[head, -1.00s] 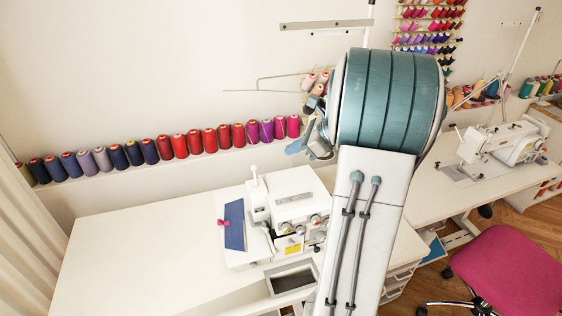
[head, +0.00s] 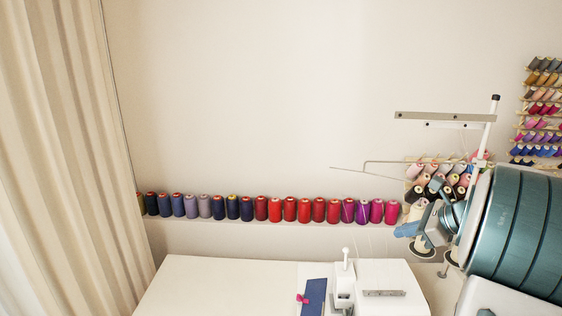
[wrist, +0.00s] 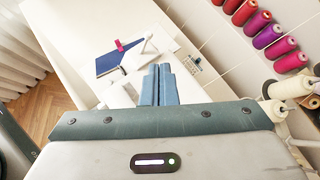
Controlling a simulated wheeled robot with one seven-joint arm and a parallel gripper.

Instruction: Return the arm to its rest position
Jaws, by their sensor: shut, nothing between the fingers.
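My gripper shows in the wrist view (wrist: 158,84) with its two blue fingers side by side and touching, nothing between them. In the head view my arm's large teal joint fills the right edge, and the gripper (head: 408,231) is partly seen to its left, in front of the wall and shelf. The white sewing machine (head: 385,285) stands on the white table (head: 225,285), below and left of my arm. It is partly cut off by the lower edge of the head view.
A blue cloth with a pink clip (head: 314,295) lies at the machine. A row of thread spools (head: 290,209) lines the wall shelf. A thread stand (head: 445,117) rises close to my arm. A beige curtain (head: 60,150) hangs at left. The table's left part is clear.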

